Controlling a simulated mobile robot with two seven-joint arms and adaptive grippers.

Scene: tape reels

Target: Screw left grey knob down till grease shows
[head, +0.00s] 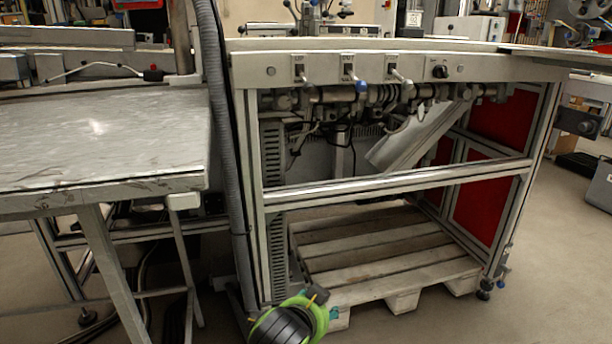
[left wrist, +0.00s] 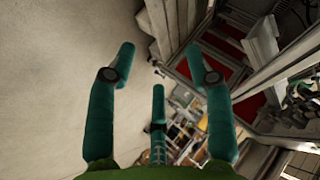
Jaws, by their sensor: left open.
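I cannot make out which part is the left grey knob, and no grease can be told at this size. My left gripper (left wrist: 158,62) is open and empty in the left wrist view, with its teal fingers spread apart. A black and green arm part (head: 283,326), likely my left wrist, shows low in the head view, well below the panel. My right gripper is not in view.
A metal table (head: 100,140) stands at the left, with a grey ribbed hose (head: 215,120) between it and the workbench. A wooden pallet (head: 375,248) lies under the bench behind a metal crossbar (head: 400,187). Open floor lies at the right.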

